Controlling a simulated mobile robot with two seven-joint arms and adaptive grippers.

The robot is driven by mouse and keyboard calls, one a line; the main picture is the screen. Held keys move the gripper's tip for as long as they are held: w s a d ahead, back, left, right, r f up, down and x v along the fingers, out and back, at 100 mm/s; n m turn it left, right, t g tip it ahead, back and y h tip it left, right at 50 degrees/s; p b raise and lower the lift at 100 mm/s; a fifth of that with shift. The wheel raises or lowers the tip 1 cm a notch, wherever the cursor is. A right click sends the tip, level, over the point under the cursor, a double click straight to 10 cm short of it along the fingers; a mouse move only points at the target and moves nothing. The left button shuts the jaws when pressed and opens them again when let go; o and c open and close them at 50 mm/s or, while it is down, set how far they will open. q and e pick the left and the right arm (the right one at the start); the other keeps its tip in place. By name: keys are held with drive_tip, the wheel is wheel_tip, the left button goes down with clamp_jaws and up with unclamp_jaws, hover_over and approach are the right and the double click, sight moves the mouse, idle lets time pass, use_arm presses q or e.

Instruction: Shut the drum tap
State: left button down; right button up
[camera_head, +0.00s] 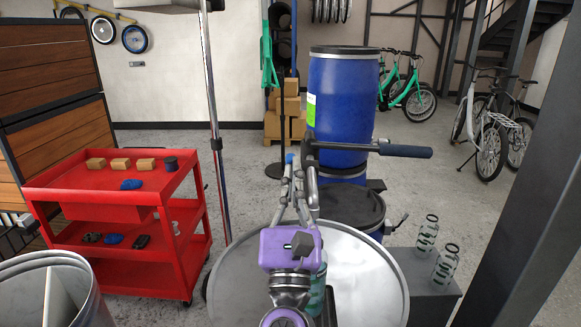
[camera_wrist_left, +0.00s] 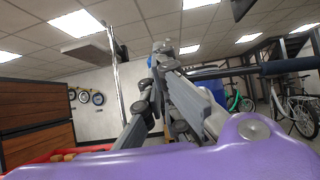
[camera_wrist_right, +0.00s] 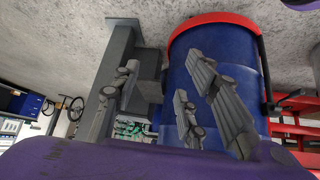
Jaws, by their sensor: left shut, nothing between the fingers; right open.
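My left gripper (camera_head: 296,172) is shut and empty in the middle of the head view. Its grey fingers point away, close to a dark bar with a thick grip (camera_head: 405,150); I cannot tell whether they touch. The closed fingertips also show in the left wrist view (camera_wrist_left: 163,50), with the bar (camera_wrist_left: 290,66) to their right. A blue drum (camera_head: 343,100) stands behind the bar. I cannot make out the drum tap for sure. My right gripper (camera_wrist_right: 163,68) shows only in its wrist view. It is open and empty, with a blue drum with a red rim (camera_wrist_right: 225,60) beyond it.
A red cart (camera_head: 105,210) with boxes stands left. A round silver surface (camera_head: 375,270) lies below my left gripper. A black-lidded container (camera_head: 350,207) stands beyond it. A grey box (camera_head: 430,300) and a dark post (camera_head: 525,180) are right. Open floor lies behind.

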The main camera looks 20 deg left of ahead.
use_arm(q)
drive_tip(key=r+p, duration=0.1)
drive_tip(key=p, duration=0.2)
drive_tip(key=w+r+g+p, duration=0.1)
drive_tip(key=p, duration=0.3)
drive_tip(key=shift+a+r, duration=0.15)
drive_tip(key=shift+r, duration=0.25)
use_arm(e)
wheel_tip(320, 180, up, 8)
drive_tip(key=w, duration=0.2)
drive_tip(key=shift+a+t, duration=0.15)
drive_tip(key=shift+t, duration=0.15)
